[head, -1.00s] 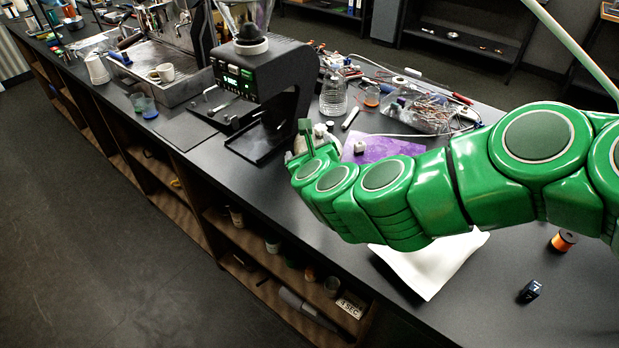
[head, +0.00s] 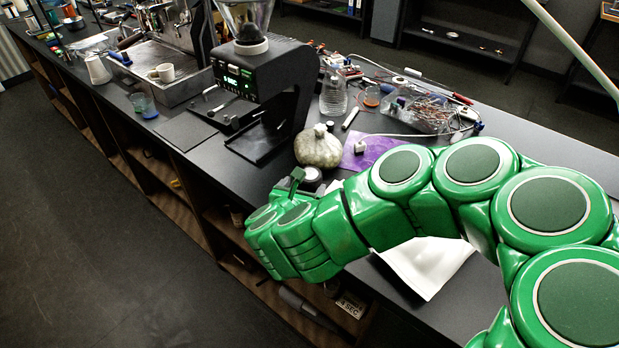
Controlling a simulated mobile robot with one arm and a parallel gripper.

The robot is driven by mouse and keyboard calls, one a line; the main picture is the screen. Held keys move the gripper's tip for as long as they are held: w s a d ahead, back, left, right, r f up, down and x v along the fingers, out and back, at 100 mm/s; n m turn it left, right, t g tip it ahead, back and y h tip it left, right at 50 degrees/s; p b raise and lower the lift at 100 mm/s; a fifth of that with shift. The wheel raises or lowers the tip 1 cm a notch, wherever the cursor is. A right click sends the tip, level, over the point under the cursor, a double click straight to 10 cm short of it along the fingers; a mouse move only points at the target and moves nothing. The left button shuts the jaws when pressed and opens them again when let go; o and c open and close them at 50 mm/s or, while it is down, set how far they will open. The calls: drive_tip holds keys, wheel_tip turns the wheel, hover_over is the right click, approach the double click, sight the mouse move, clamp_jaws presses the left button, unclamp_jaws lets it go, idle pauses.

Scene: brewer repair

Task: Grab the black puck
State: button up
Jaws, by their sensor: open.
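My gripper (head: 294,181) is at the end of my green arm, over the front edge of the dark counter. Its jaws are mostly hidden behind the wrist; one green finger shows and nothing is seen held. A small round piece with a dark rim and a pale top (head: 311,174) lies on the counter just right of that finger. It may be the black puck, but I cannot tell for sure. The arm hides part of the counter around it.
A grey-beige round jug (head: 318,149) stands just behind the round piece. The black grinder (head: 265,85) stands to the left. A purple cloth (head: 383,150), a tray of wires (head: 428,112) and a glass bottle (head: 333,95) are behind. A white sheet (head: 428,266) lies under the arm.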

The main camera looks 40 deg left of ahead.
sight(306, 183)
drive_tip(key=shift+x, duration=2.7)
drive_tip(key=shift+a, duration=0.1)
drive_tip(key=shift+c, duration=0.2)
drive_tip(key=c, duration=1)
